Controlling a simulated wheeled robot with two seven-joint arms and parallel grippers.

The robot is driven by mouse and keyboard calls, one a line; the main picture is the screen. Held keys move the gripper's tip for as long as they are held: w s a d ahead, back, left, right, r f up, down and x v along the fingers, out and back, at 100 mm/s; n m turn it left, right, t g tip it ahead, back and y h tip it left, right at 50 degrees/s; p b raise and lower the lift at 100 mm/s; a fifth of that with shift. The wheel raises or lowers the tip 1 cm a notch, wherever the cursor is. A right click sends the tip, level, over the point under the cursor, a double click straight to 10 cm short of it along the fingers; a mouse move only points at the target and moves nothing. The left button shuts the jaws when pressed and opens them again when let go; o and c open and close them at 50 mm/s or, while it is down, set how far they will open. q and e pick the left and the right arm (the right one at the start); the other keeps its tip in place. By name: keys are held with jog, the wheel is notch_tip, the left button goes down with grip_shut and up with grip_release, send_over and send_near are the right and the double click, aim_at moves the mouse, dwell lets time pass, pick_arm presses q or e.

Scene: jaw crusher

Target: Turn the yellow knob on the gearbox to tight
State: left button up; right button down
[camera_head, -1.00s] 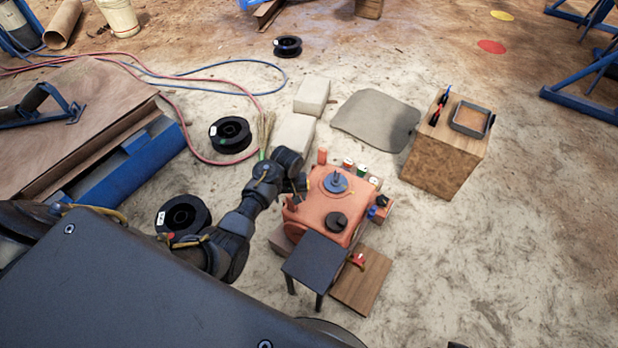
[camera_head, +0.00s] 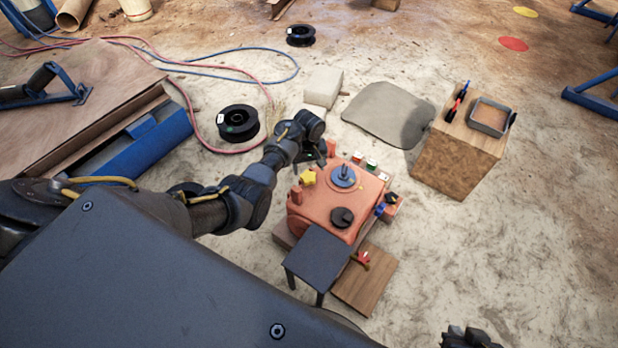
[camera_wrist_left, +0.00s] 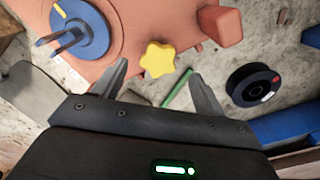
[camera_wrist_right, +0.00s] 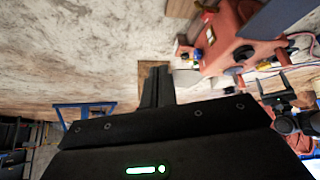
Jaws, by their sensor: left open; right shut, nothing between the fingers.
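The yellow star-shaped knob (camera_head: 308,177) sits on the upper left of the orange gearbox (camera_head: 325,205). In the left wrist view the yellow knob (camera_wrist_left: 158,59) shows between and just ahead of the fingertips of my left gripper (camera_wrist_left: 158,72), which is open and apart from it. In the head view my left gripper (camera_head: 322,157) is above the gearbox's far left side, partly hidden by its own wrist.
A blue disc with a handle (camera_head: 343,176) and a black knob (camera_head: 342,217) are on the gearbox top. A dark small table (camera_head: 318,256) stands in front. A wooden block with a tray (camera_head: 455,160) stands right. A black spool (camera_head: 238,122) lies left.

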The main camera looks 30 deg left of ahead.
aim_at(309, 178)
pick_arm(q)
notch_tip(309, 178, down, 5)
jog(key=shift+r+b, duration=0.1)
jog(key=shift+b, duration=1)
jog(key=shift+f, duration=0.25)
pick_arm(e)
jog(key=w+a+r+n+t+y, duration=0.1)
jog(key=w+a+r+t+y, duration=0.2)
jog(key=w+a+r+t, duration=0.3)
jog(key=shift+w+a+r+n+y, duration=0.25)
jog(key=shift+a+n+y, duration=0.05)
jog(key=shift+a, duration=0.05)
pick_arm(q)
jog(key=c, duration=1)
